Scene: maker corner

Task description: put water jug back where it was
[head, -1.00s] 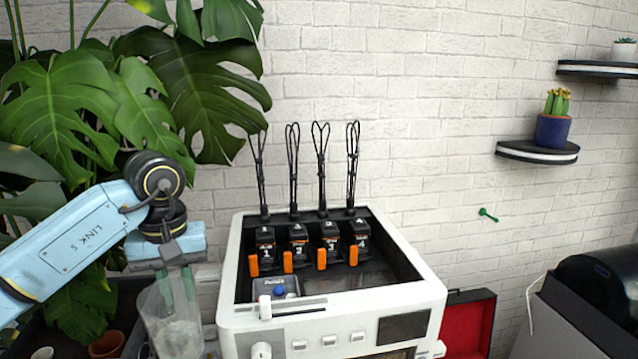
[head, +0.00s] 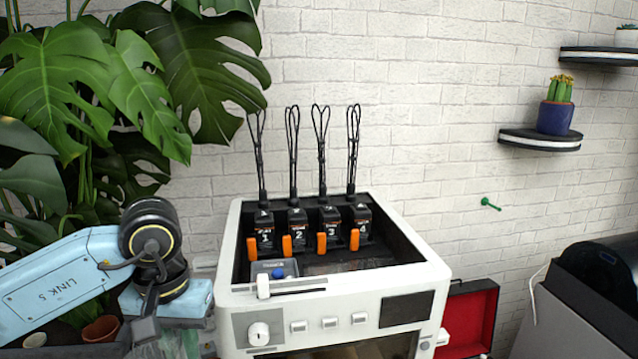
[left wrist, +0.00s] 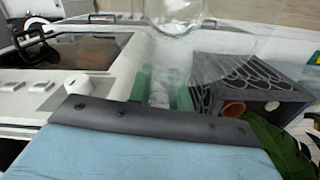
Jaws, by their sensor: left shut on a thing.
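The water jug is clear. In the head view only a sliver of it shows at the bottom edge, below my left gripper (head: 165,346); the rest is cut off. In the left wrist view the jug's clear wall (left wrist: 218,70) and a rounded clear part (left wrist: 178,14) show. The green fingers of my left gripper (left wrist: 163,88) are shut on the jug, which hangs left of the white machine (head: 340,293). What lies under the jug is hard to tell. My right gripper is in neither view.
A large-leaved plant (head: 85,90) fills the left side. A dark box (left wrist: 255,98) with a terracotta pot (left wrist: 232,109) lies close to the jug; the pot also shows in the head view (head: 101,329). A red-lined case (head: 470,320) stands right of the machine.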

